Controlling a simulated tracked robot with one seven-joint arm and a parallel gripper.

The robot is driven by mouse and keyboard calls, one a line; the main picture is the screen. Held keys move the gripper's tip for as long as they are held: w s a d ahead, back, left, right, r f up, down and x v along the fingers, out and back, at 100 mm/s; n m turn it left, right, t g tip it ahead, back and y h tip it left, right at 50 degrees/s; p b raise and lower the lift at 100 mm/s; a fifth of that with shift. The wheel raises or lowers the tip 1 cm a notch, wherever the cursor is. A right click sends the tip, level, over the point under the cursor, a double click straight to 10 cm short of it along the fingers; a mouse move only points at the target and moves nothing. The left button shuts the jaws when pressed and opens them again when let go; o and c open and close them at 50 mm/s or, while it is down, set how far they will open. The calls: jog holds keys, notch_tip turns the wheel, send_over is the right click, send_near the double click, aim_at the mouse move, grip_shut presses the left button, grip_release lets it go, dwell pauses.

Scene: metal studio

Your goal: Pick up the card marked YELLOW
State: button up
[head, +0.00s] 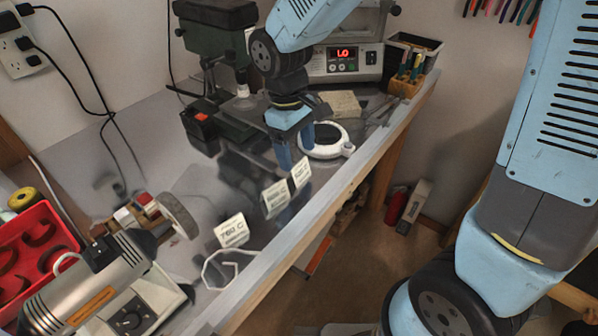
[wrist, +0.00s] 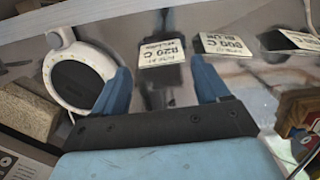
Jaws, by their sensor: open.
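Three white cards stand in a row on the grey metal bench. In the head view, the nearest card (head: 232,231) is at lower left, the middle card (head: 275,199) is beyond it, and the farthest card (head: 301,172) is closest to my gripper (head: 293,146). In the wrist view, this farthest card (wrist: 162,53) appears inverted between the open blue fingers of my gripper (wrist: 161,75), ahead of them and apart. The middle card (wrist: 224,45) and nearest card (wrist: 291,41) lie to its right. The small words are too blurred to read surely.
A white ring with a dark centre (head: 345,149) lies right beside my gripper. A drill press (head: 215,45), a display unit (head: 345,63) and a tool box (head: 408,82) stand behind. The bench edge runs along the right.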

aim_at(299, 166)
jog(key=shift+s+d+f, duration=0.15)
jog(key=shift+f, duration=1.1)
jog(key=shift+s+d+f, duration=0.1)
jog(key=shift+s+f, duration=0.05)
jog(key=shift+f, duration=1.05)
jog(key=c, duration=0.8)
jog(key=shift+r, duration=0.1)
